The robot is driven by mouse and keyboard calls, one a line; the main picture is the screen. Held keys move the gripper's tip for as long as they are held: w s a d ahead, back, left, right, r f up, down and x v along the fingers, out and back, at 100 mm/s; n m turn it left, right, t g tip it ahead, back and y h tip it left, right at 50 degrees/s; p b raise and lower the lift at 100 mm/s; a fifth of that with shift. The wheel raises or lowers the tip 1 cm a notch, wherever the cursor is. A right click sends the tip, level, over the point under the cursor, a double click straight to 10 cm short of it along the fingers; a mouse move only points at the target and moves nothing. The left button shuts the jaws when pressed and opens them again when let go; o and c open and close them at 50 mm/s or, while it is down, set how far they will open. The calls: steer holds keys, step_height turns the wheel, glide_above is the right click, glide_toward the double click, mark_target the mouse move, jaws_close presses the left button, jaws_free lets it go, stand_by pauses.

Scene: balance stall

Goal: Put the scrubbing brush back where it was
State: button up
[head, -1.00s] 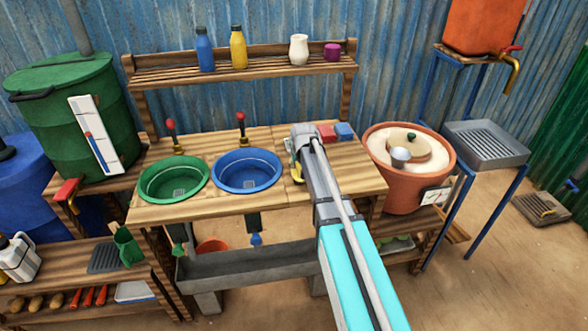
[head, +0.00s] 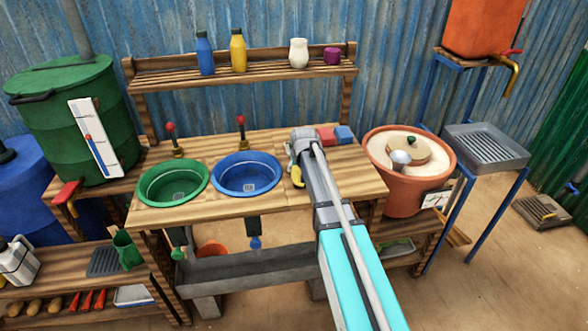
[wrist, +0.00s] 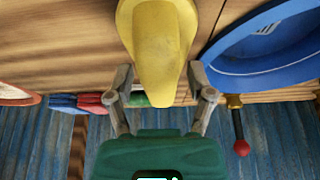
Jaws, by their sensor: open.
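The yellow scrubbing brush (head: 297,177) is on the wooden counter just right of the blue basin (head: 247,174). In the wrist view, the yellow brush (wrist: 158,45) fills the upper middle, and its near end reaches between the two fingers. My gripper (head: 294,158) is at the brush, with fingers apart. It also shows in the wrist view (wrist: 159,78), with one finger on each side of the brush and gaps beside it. The brush's underside and its contact with the counter are hidden.
A red block (head: 326,135) and a blue block (head: 344,134) lie behind my gripper. A green basin (head: 173,183) is at the left and a clay pot (head: 405,200) at the right. Taps stand behind the basins. A shelf (head: 270,74) holds bottles.

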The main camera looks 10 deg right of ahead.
steer(key=shift+r, duration=0.15)
steer(key=p+v, duration=1.1)
steer(key=v, duration=0.1)
stand_by(0.6)
stand_by(0.6)
steer(key=s+a+f+g, duration=0.1)
steer(key=s+g, duration=0.3)
steer(key=s, duration=2)
steer(key=shift+s+a+f+g, duration=0.2)
steer(key=shift+s+g, duration=0.1)
steer(key=shift+s, duration=0.05)
